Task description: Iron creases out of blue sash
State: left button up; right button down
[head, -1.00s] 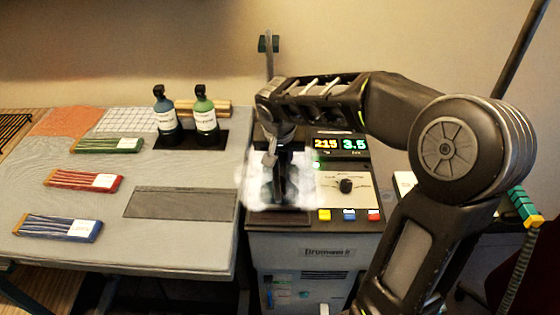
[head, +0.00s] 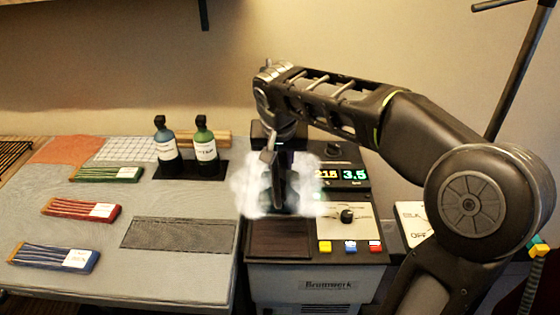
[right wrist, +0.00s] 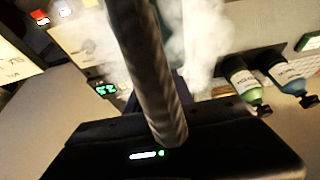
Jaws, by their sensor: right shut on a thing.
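The blue sash (head: 54,256) lies folded with a white label at the front left of the grey ironing surface (head: 150,285). A red sash (head: 80,209) and a green sash (head: 106,174) lie behind it. My right gripper (head: 279,178) is above the station at the right and is shut on the dark iron (head: 279,190). White steam surrounds the iron and hides its lower part. The iron also fills the bottom of the right wrist view (right wrist: 175,155), with a lit green mark. My left gripper is not in view.
The station (head: 315,250) has a lit display, a knob and several coloured buttons. A dark grey mat (head: 178,234) lies bare at the surface's front right.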

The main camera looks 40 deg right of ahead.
jog(key=shift+w+r, duration=0.1)
jog(key=w+a+f+n+y, duration=0.1)
jog(key=w+a+f+n, duration=0.2)
jog(key=a, duration=0.5)
jog(key=w+a+f+n+t+y, duration=0.1)
jog(key=w+a+f+n, duration=0.2)
jog(key=a, duration=0.6)
jog(key=shift+a+f+n+y, duration=0.2)
jog(key=shift+f+n+y, duration=0.15)
jog(key=shift+n, duration=0.35)
